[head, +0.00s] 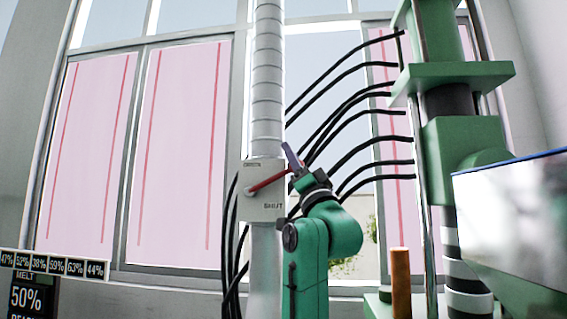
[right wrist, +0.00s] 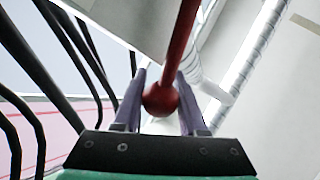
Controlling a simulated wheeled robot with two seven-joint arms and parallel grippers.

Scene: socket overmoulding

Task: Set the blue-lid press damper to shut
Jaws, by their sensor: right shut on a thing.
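The damper is a pale box (head: 262,207) on a vertical ribbed duct, in the middle of the head view. It bears the word SHUT at its lower right; a small label at its top is too small to read. Its red lever (head: 268,180) runs from a pivot on the box to the right and slightly up. My right gripper (head: 292,160) is at the lever's outer end. In the right wrist view, the lever's red ball knob (right wrist: 161,99) sits between the two fingers of my right gripper (right wrist: 160,92), which is shut on it. My left gripper is out of view.
Black hoses (head: 345,95) run just right of the duct (head: 268,75). A green press (head: 465,140) stands at the right, with a blue-edged hopper (head: 515,190) in front. An orange-brown post (head: 401,283) rises below. A display (head: 33,297) reads MELT 50% at lower left.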

